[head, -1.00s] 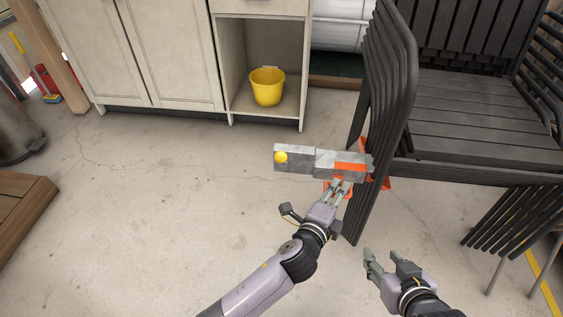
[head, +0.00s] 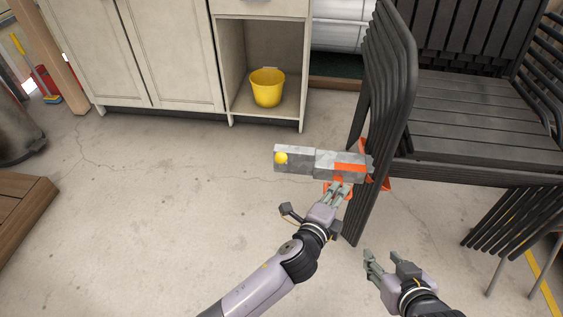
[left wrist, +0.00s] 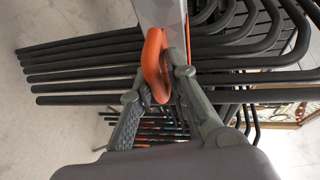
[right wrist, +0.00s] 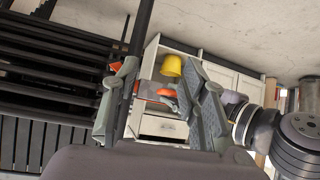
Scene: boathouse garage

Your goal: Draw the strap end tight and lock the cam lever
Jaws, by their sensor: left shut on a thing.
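The grey cam buckle (head: 325,169) is at the front legs of the stacked dark chairs. Its grey lever (head: 298,155) extends to the left and carries a yellow knob (head: 281,158). Orange strap (head: 350,167) shows on the buckle and around the chair legs. My left gripper (head: 340,187) is just below the buckle, shut on the orange strap end, which shows as a loop between its fingers in the left wrist view (left wrist: 153,62). My right gripper (head: 376,262) is open and empty, lower right of the buckle. The strap behind the chair legs is hidden.
The stacked chairs (head: 460,110) fill the right side. A pale cabinet (head: 165,60) stands behind, with a yellow bucket (head: 267,88) in its open bay. A wooden platform edge (head: 22,205) is at the left. The floor left of the buckle is clear.

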